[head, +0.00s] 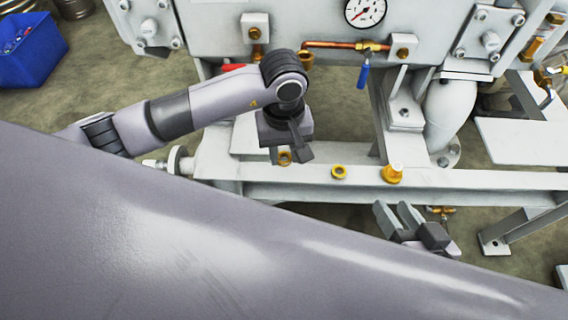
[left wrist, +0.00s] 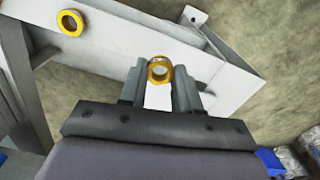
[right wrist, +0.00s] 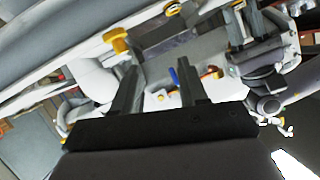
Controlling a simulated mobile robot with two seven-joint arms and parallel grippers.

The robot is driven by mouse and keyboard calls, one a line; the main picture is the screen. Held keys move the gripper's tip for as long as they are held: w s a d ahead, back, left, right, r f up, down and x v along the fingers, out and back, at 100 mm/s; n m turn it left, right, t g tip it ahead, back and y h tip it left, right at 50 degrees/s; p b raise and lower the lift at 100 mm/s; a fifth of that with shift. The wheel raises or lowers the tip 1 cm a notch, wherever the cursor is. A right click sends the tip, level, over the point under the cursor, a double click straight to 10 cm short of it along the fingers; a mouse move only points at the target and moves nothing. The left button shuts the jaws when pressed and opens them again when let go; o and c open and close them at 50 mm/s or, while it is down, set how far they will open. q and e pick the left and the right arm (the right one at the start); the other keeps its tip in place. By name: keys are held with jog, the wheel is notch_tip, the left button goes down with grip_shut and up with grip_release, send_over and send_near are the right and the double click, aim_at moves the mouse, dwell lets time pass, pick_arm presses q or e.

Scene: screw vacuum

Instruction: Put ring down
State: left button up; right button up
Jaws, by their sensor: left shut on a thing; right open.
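My left gripper (head: 292,154) points down at the white beam (head: 460,190). It is shut on a yellow ring (left wrist: 160,70), which shows between the fingertips in the left wrist view and partly in the head view (head: 285,158). I cannot tell whether this ring touches the beam. A second yellow ring (head: 339,172) lies on the beam to the right; it also shows in the left wrist view (left wrist: 72,22). My right gripper (head: 412,222) is open and empty, in front of and below the beam.
Behind are a pressure gauge (head: 365,10), a copper pipe with a blue handle (head: 363,76) and a white curved pipe (head: 452,112). A blue bin (head: 32,50) stands far left.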

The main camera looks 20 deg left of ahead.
aim_at(284, 157)
pick_arm(q)
notch_tip(284, 157, down, 4)
jog(key=shift+r+b, duration=0.2)
jog(key=shift+b, duration=0.4)
jog(key=shift+f, duration=0.35)
pick_arm(e)
jog(key=shift+w+a+y, duration=0.1)
jog(key=shift+a+y, duration=0.2)
jog(key=shift+a, duration=0.25)
pick_arm(q)
jog(key=shift+f, duration=0.1)
jog(key=o, duration=1)
